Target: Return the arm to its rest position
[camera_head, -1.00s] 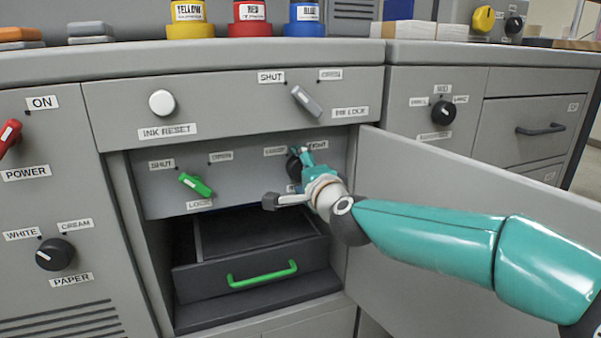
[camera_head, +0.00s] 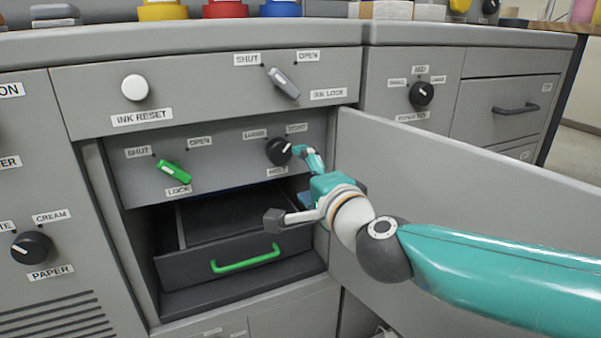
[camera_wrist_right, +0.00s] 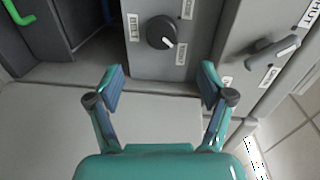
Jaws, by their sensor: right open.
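My right arm comes in from the right in the head view. Its teal gripper (camera_head: 304,175) is open and empty, in front of the inner panel beside a black dial (camera_head: 279,151). In the right wrist view the open gripper (camera_wrist_right: 162,78) has its two fingers spread, with bare grey surface between them. The dial (camera_wrist_right: 161,32) sits beyond the fingertips, apart from them. In the head view the dial's white mark points up and right, toward the label at its upper right. My left gripper is not in view.
An open grey door (camera_head: 450,205) stands right of the compartment, behind my arm. A dark drawer (camera_head: 190,268) with a green handle (camera_head: 245,258) is below the panel. A green lever (camera_head: 174,171) and a grey ink lock lever (camera_head: 284,83) stick out nearby.

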